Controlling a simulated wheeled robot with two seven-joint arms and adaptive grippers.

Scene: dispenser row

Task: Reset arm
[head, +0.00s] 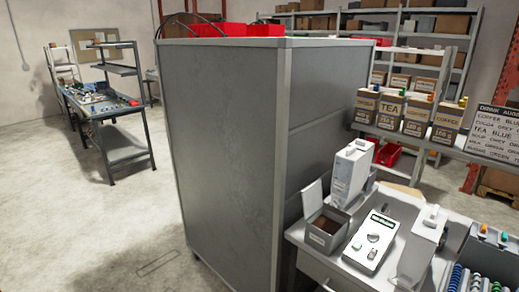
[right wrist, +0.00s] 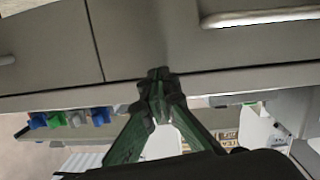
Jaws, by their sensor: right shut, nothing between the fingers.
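My right gripper (right wrist: 158,75) shows in the right wrist view with its dark green fingers together and nothing between them. It is in front of a grey drawer front (right wrist: 190,40) with a metal handle (right wrist: 270,15); I cannot tell whether the fingertips touch it. Neither gripper shows in the head view, and my left gripper is in no view.
A tall grey cabinet (head: 225,140) fills the middle of the head view. To its right, a counter (head: 312,262) holds a grey box (head: 325,229), a white device (head: 371,240) and a white dispenser (head: 351,172). Dispensers with labels (head: 390,110) line a shelf behind. Floor (head: 80,230) at left is clear.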

